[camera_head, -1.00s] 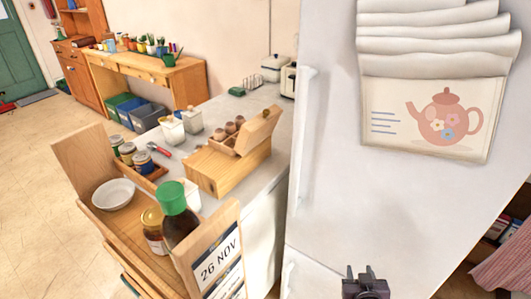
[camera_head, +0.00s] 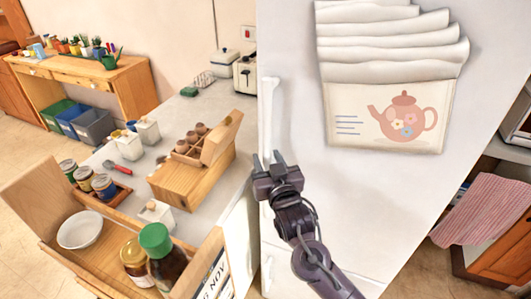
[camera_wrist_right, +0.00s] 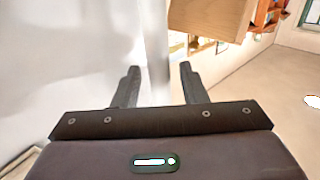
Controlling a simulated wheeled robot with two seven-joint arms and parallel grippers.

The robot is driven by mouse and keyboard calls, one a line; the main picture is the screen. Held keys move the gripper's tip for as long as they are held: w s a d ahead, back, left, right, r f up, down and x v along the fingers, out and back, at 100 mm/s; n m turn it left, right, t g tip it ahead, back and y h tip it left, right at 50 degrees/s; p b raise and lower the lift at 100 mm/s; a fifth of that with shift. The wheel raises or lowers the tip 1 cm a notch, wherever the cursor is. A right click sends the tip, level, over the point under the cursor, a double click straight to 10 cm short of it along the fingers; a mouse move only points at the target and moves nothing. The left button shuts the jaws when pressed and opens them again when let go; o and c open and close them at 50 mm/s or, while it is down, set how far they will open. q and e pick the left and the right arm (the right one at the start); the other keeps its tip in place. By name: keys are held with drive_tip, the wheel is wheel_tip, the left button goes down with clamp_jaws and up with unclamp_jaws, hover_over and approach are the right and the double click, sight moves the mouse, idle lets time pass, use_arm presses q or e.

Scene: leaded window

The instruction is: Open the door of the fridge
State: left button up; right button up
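The white fridge (camera_head: 390,200) fills the right half of the head view, its door shut. Its upright white handle (camera_head: 269,110) runs along the door's left edge. My right gripper (camera_head: 268,160) is open at the lower part of the handle, fingers pointing up at it in the picture. In the right wrist view, the open fingers (camera_wrist_right: 158,82) stand apart with a pale upright strip (camera_wrist_right: 156,40) between them, which looks like the handle. I see no contact. The handle's lower end is partly hidden by the gripper. My left gripper is not in view.
Left of the fridge, a counter (camera_head: 205,105) holds a wooden egg box (camera_head: 190,180), a toaster (camera_head: 244,74) and jars. A wooden rack (camera_head: 100,255) with bottles and a bowl (camera_head: 80,230) stands in front.

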drive_tip(key=shift+w+a, duration=0.15)
drive_tip(key=shift+w, duration=0.4)
clamp_jaws()
